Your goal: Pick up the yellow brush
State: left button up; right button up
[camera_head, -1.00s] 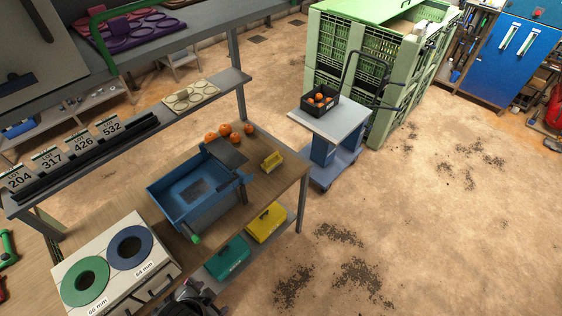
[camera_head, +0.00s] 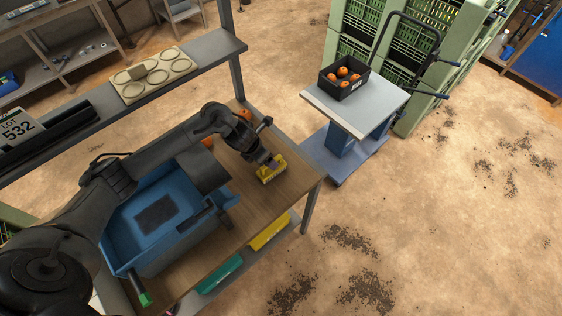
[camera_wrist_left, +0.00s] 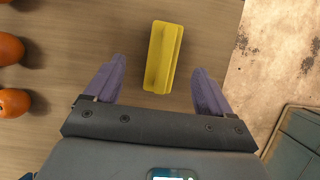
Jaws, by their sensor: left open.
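The yellow brush (camera_head: 272,168) lies on the wooden bench top (camera_head: 293,184) near its right end. In the left wrist view the brush (camera_wrist_left: 163,57) lies lengthwise between and slightly beyond the fingertips, with bare wood on both sides. My left gripper (camera_wrist_left: 157,80) is open, its two purple fingers spread wide and apart from the brush. In the head view my left gripper (camera_head: 270,162) is over the brush and partly hides it. My right gripper is not seen.
A blue bin (camera_head: 133,217) with a dark patch stands left of the brush. Oranges (camera_head: 244,114) lie behind my arm; two also show at the left in the wrist view (camera_wrist_left: 10,48). A cart (camera_head: 352,103) with a black crate (camera_head: 345,88) of oranges stands beyond the bench.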

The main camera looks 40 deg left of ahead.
pick_arm(q)
jog(key=shift+w+f, duration=0.2)
jog(key=shift+f, duration=0.3)
jog(key=shift+d+f, duration=0.2)
jog(key=shift+f, duration=0.3)
jog(key=shift+d+f, duration=0.15)
jog(key=shift+f, duration=0.3)
jog(key=x, duration=0.3)
jog(key=shift+d+f, duration=0.1)
jog(key=shift+d, duration=0.05)
jog(key=shift+w+f, duration=0.3)
jog(key=shift+f, duration=0.15)
jog(key=shift+c, duration=0.3)
jog(key=c, duration=1.2)
